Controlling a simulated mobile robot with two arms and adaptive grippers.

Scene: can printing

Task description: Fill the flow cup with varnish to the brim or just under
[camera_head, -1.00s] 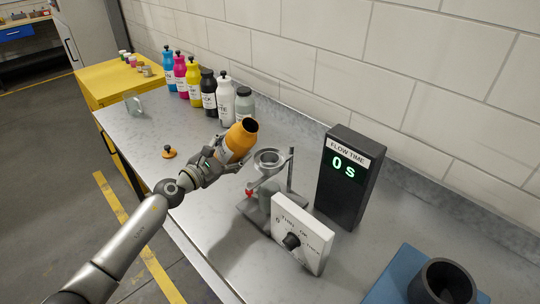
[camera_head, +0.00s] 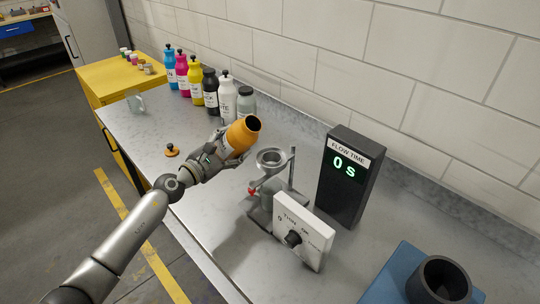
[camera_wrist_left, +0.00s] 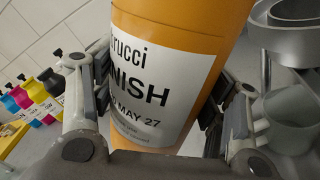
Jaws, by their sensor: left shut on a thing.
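My left gripper (camera_head: 224,150) is shut on an orange varnish bottle (camera_head: 240,137) and holds it above the bench, tilted with its open dark mouth up and to the right. In the left wrist view the bottle (camera_wrist_left: 178,25) stands between both fingers, its white label partly readable as varnish. The grey flow cup (camera_head: 270,158) sits on its stand just right of the bottle, apart from it; its rim also shows in the left wrist view (camera_wrist_left: 292,12). No liquid stream shows. The cup's inside is too small to judge. My right gripper is not in view.
An orange cap with a black knob (camera_head: 171,151) lies on the bench. A white dial box (camera_head: 303,234) stands before the cup, and the flow time display (camera_head: 348,177) reads 0 s. Several ink bottles (camera_head: 195,82) line the wall. A black cup (camera_head: 440,281) sits on a blue base.

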